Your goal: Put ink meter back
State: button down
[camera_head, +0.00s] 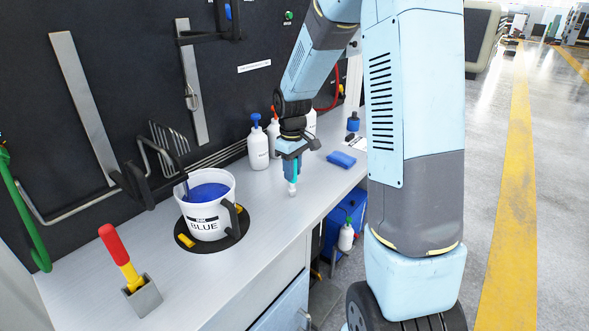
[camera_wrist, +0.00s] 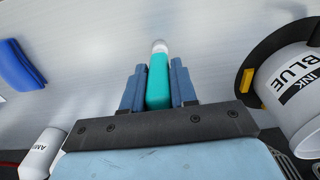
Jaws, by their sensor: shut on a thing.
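My gripper (camera_head: 291,160) points down over the right part of the bench, and its fingers also show in the wrist view (camera_wrist: 158,90). It is shut on the ink meter, a teal stick with a rounded white tip (camera_head: 292,184). In the wrist view the ink meter (camera_wrist: 158,76) lies between the two blue fingers, with its white end sticking out past them. In the head view it hangs near upright, tip down, close to the bench top. I cannot tell whether the tip touches the bench. Its upper end is hidden by the gripper.
A white bucket of blue ink (camera_head: 207,205) stands on a black round base, left of my gripper. A red and yellow tool (camera_head: 120,255) stands in a grey holder (camera_head: 143,296). White bottles (camera_head: 258,147) stand behind my gripper, and a blue sponge-like block (camera_head: 341,159) lies right.

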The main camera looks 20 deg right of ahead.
jog(key=c, duration=0.9)
grip_release()
jog(key=shift+f, duration=0.1)
